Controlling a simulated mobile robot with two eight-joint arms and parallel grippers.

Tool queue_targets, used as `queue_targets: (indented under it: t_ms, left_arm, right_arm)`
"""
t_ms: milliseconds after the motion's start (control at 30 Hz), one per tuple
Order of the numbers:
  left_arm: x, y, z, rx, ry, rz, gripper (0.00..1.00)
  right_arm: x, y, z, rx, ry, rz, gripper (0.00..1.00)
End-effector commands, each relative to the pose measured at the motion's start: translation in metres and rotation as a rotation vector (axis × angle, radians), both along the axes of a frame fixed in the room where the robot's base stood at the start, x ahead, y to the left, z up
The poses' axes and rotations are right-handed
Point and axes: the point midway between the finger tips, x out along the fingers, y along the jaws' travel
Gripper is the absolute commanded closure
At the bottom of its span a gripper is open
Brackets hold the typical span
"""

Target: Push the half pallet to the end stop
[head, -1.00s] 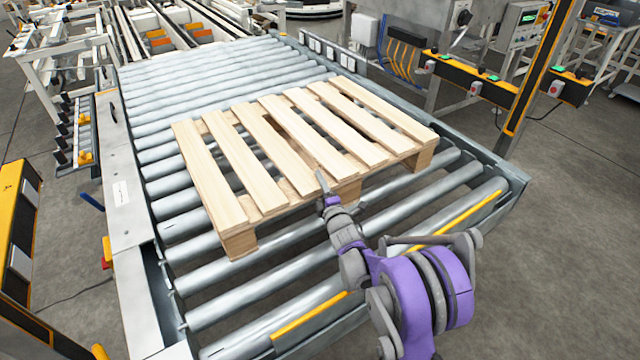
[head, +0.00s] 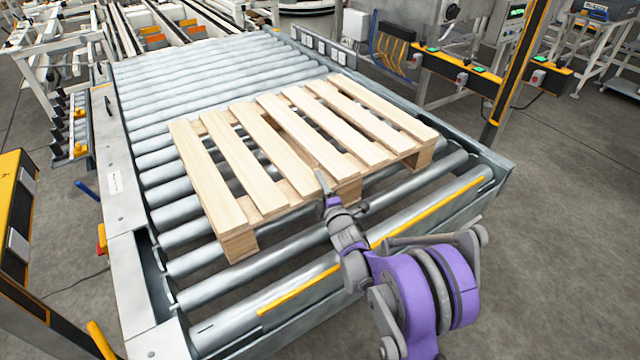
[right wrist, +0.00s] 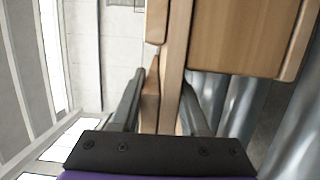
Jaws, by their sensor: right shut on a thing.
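The half pallet (head: 288,137), made of light wooden slats on blocks, lies flat on the roller conveyor (head: 200,75). My right gripper (head: 326,187) is at the middle of its near side. In the right wrist view the two fingers (right wrist: 160,108) are shut on a wooden part of the half pallet (right wrist: 240,38). What exactly they touch inside the pallet is partly hidden. A yellow strip (head: 298,290) runs along the conveyor's near end, broken up by my arm. I cannot tell which part is the end stop. My left gripper is not in view.
A pale side rail (head: 117,184) borders the conveyor on the left. Bare rollers lie beyond the pallet, and a few show between it and the near end. A yellow and black post (head: 510,85) stands at the right. Grey floor is open at the lower right.

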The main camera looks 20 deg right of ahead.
Motion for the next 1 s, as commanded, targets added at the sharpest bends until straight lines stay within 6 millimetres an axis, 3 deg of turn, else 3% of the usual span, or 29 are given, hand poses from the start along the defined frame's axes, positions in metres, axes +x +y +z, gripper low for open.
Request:
queue_targets:
  t_ms: [100,133,300,667,767,1000]
  left_arm:
    - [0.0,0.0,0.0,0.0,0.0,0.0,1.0]
    - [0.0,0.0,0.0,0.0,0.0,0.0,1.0]
    - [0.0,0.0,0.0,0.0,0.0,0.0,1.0]
    - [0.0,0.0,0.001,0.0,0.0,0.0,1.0]
    - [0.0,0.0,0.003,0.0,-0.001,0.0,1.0]
    - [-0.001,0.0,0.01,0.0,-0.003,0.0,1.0]
  right_arm:
    - [0.0,-0.004,0.001,-0.001,-0.001,-0.005,1.0]
    - [0.0,-0.004,0.001,-0.001,-0.001,-0.005,0.5]
    - [0.0,-0.003,0.001,-0.001,-0.001,-0.004,0.21]
    - [-0.005,-0.001,0.0,-0.001,0.0,-0.002,0.21]
    - [-0.017,-0.001,0.001,-0.002,0.0,-0.002,0.21]
    - [-0.066,0.002,0.002,-0.002,-0.001,-0.003,0.21]
